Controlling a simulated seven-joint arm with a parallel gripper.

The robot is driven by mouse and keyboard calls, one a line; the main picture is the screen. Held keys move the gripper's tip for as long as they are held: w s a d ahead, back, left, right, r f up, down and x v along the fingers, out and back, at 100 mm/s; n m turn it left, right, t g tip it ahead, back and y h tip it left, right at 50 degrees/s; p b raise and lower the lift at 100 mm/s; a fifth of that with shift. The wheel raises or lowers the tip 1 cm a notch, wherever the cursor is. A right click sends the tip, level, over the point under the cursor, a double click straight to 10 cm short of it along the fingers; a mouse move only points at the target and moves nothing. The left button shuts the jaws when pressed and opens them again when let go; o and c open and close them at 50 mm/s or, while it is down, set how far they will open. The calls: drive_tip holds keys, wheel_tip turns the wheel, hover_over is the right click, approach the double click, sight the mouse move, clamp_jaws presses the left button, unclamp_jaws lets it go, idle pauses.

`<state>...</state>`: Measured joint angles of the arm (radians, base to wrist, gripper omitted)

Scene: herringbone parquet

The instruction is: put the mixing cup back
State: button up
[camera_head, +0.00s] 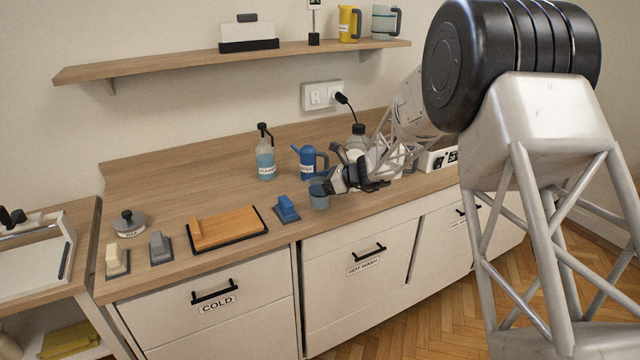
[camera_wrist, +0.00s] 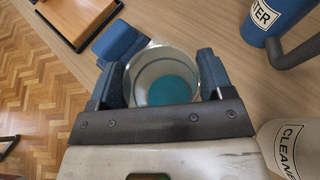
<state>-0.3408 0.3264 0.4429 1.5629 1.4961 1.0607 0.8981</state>
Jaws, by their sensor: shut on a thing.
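A clear, pale cup (camera_wrist: 148,62) with a teal bottom or liquid inside is between my gripper's two blue fingers in the wrist view; I take it to be the mixing cup. My gripper (camera_wrist: 160,85) is shut on it. In the head view the cup (camera_head: 319,197) shows bluish at the tip of my gripper (camera_head: 326,187), near the counter's front edge, just right of a blue block-like holder (camera_head: 286,209). It looks upright. I cannot tell whether its base touches the counter.
A blue WATER jug (camera_head: 308,163) and a CLEANER spray bottle (camera_head: 265,160) stand behind. An orange board (camera_head: 226,228) lies left, with grey and cream blocks beyond. A wall shelf (camera_head: 240,61) holds a yellow jug (camera_head: 349,24) and a grey jug (camera_head: 384,22). The counter's back left is clear.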

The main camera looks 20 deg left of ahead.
drive_tip(key=shift+f, duration=0.25)
drive_tip(key=o, duration=0.9)
drive_tip(key=shift+o, duration=0.2)
drive_tip(key=v, duration=0.7)
drive_tip(key=shift+d, duration=0.4)
drive_tip(key=shift+r, duration=0.15)
